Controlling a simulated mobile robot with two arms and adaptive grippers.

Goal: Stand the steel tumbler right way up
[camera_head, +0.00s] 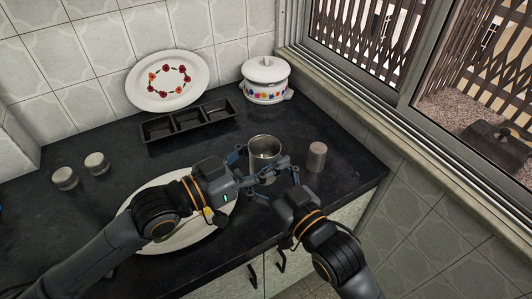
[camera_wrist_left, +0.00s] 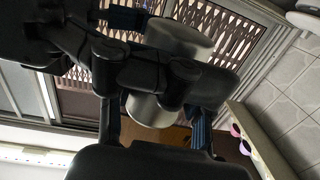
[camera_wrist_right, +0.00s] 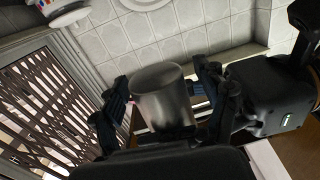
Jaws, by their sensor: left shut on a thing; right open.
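The steel tumbler (camera_head: 264,146) is in the middle of the head view, with its open mouth facing up and its body close to upright. My left gripper (camera_head: 243,168) is shut on it from the left. In the left wrist view the tumbler (camera_wrist_left: 180,40) shows behind the fingers, which hide its middle. My right gripper (camera_head: 272,178) is open, with its fingers around the tumbler's near right side. In the right wrist view the tumbler (camera_wrist_right: 162,100) lies between the spread fingers. I cannot tell whether its base touches the counter.
A small grey cylinder (camera_head: 317,156) stands close to the right. A large white plate (camera_head: 150,190) lies under my left arm. A black divided tray (camera_head: 188,121), a flowered plate (camera_head: 142,88) and a white lidded pot (camera_head: 265,78) are behind. Two small cylinders (camera_head: 65,178) stand left.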

